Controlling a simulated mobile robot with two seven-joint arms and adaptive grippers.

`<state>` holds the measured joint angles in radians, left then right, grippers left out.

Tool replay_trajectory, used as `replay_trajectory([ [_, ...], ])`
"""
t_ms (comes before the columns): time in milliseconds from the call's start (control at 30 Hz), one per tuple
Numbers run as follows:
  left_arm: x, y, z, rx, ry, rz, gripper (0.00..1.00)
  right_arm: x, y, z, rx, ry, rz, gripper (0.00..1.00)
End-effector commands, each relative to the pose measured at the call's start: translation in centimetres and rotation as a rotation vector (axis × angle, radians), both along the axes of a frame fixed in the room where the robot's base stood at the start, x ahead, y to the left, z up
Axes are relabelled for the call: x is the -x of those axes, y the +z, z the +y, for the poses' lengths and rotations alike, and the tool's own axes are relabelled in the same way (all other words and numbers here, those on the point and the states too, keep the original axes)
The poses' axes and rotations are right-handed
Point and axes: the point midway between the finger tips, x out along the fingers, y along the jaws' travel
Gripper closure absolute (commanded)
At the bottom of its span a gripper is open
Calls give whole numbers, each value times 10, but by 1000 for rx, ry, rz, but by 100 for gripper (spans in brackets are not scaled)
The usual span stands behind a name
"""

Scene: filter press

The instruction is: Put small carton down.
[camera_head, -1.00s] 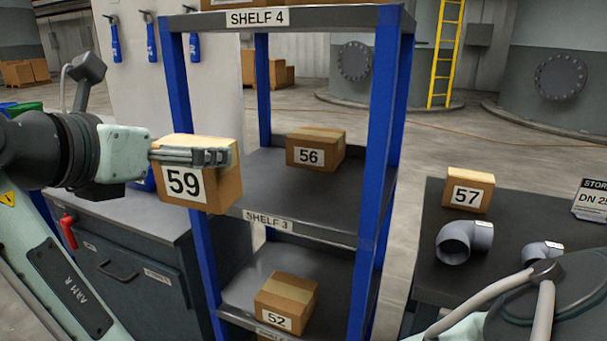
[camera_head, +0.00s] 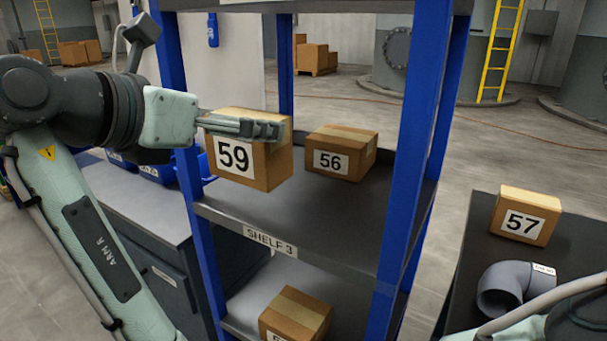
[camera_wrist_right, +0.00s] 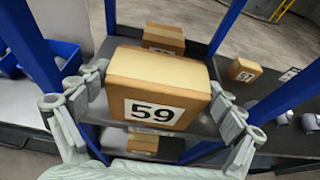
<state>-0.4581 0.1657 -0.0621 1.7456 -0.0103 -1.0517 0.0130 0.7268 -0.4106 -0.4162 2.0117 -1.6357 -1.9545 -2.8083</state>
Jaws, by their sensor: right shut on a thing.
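The small carton, number 59 (camera_head: 236,160), is a brown box between the blue posts at the left part of Shelf 3 (camera_head: 325,222). My right gripper (camera_head: 262,130), on the arm marked ARM R that comes in from the left, is shut on it, one finger across its near side. In the right wrist view the carton (camera_wrist_right: 155,108) sits level between both fingers (camera_wrist_right: 158,80). Its base appears just over the board; I cannot tell whether it touches. My left gripper is out of view.
Carton 56 (camera_head: 340,158) stands on Shelf 3, close right of carton 59. Another carton (camera_head: 296,314) is on the shelf below. Blue posts (camera_head: 413,150) flank the shelf. Carton 57 (camera_head: 526,215) and a grey pipe elbow (camera_head: 503,288) are on the right table. Shelf 3's front right is bare.

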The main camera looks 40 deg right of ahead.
Motion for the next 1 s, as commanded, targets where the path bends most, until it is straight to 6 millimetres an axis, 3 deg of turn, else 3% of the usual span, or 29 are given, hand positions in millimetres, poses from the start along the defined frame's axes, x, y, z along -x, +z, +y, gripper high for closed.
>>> replay_trajectory([
  [100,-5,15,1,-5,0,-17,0,-12,-19,-23,-2,-4,2,51],
  [433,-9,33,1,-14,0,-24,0,-43,-55,-80,1,-1,-1,51],
  [667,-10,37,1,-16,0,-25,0,-48,-66,-89,1,1,-1,51],
  [900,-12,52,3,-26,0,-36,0,-48,-99,-89,1,0,0,51],
  [1000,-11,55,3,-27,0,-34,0,-48,-101,-89,1,0,-3,51],
])
